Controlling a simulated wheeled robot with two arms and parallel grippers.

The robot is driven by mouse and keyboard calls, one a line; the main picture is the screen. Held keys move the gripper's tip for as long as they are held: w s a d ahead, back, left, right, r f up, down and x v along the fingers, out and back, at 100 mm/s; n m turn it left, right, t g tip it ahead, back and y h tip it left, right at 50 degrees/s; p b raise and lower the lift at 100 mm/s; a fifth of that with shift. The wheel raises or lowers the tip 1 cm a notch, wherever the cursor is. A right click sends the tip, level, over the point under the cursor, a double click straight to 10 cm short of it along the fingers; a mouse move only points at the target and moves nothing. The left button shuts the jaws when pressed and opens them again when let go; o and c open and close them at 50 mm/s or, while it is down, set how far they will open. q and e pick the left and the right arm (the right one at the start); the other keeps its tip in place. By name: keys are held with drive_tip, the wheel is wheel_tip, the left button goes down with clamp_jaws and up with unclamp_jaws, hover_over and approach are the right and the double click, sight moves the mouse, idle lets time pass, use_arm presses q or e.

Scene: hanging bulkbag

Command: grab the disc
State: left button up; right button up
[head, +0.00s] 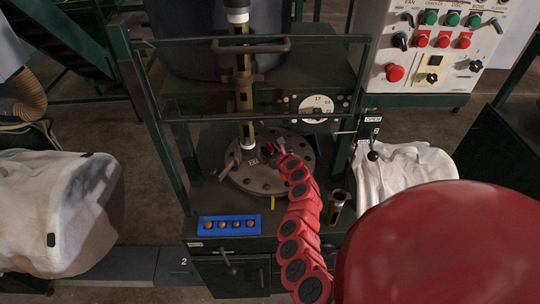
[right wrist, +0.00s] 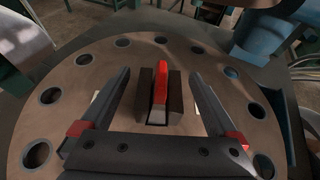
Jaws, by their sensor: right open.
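The disc seems to be the round grey metal plate (head: 246,181) with holes around its rim, lying flat on the dark machine in the head view. It fills most of the right wrist view (right wrist: 75,75). A dark block with an upright red tab (right wrist: 160,85) stands at its middle. My right gripper (head: 279,150) is over the plate, at the end of my red arm. In the right wrist view its two fingers (right wrist: 160,92) are spread on either side of the block, with gaps on both sides. Contact with the plate cannot be told. My left gripper is not seen.
A yellow-black vertical post (head: 243,75) stands by the plate. A blue tray (head: 205,224) with several round copper pieces and a brass cup (head: 338,203) sit in front. A control panel (head: 425,60) is at upper right; white bags flank the machine.

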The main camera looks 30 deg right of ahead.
drive_tip(key=shift+x, duration=1)
drive_tip(key=shift+w+f, duration=0.1)
drive_tip(key=shift+w, duration=0.05)
clamp_jaws()
